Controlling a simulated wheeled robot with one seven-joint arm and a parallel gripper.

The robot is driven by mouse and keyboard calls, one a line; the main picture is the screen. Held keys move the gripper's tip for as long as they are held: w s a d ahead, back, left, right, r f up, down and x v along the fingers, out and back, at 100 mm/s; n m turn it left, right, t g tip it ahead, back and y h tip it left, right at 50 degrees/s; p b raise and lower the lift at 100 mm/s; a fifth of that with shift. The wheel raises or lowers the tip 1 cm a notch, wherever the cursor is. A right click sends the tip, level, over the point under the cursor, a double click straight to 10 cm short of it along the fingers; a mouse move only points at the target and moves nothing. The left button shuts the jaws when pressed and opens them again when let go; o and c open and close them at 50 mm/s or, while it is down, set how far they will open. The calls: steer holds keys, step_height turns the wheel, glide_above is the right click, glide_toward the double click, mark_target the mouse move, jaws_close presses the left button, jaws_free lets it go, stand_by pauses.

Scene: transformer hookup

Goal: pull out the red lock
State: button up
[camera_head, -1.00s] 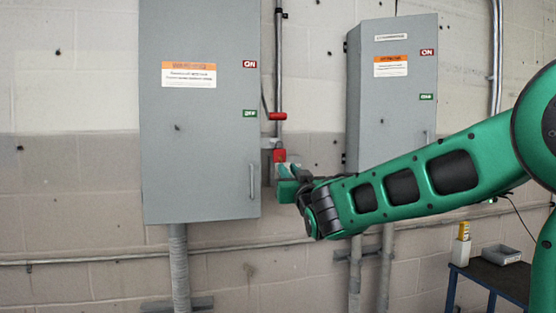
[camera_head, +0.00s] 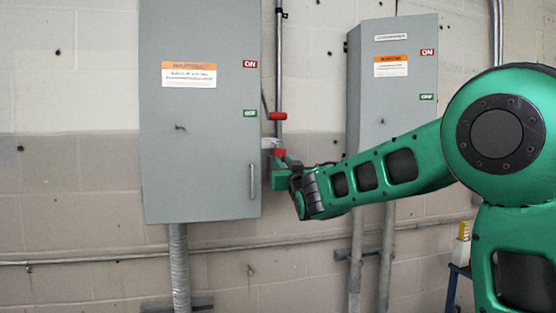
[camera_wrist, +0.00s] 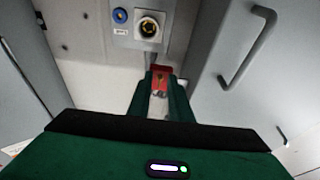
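The red lock (camera_head: 280,153) is at the right side of the left grey cabinet, below a red lever handle. In the wrist view the lock (camera_wrist: 160,75) shows between and at the tips of my two green fingers. My gripper (camera_wrist: 161,82) points at it, with a gap between the fingers. I see no clear contact, and the finger edges hide the lock's sides. In the head view my gripper (camera_head: 280,172) is just below the lock and covers its lower part.
The left cabinet (camera_head: 200,130) and its door handle (camera_wrist: 248,45) are close beside my gripper. The red lever handle (camera_head: 277,116) is above the lock. A second cabinet (camera_head: 392,90) stands to the right. A blue button (camera_wrist: 120,15) and round socket (camera_wrist: 148,27) are beyond the lock.

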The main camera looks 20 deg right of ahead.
jaws_close()
steer(key=shift+a+r+m+h, duration=0.15)
steer(key=shift+m+h, duration=0.5)
steer(key=shift+m, duration=1.2)
steer(key=shift+a+f+m+h, duration=0.1)
steer(key=shift+m+h, duration=0.55)
steer(key=shift+m, duration=1.2)
steer(key=shift+g, duration=0.3)
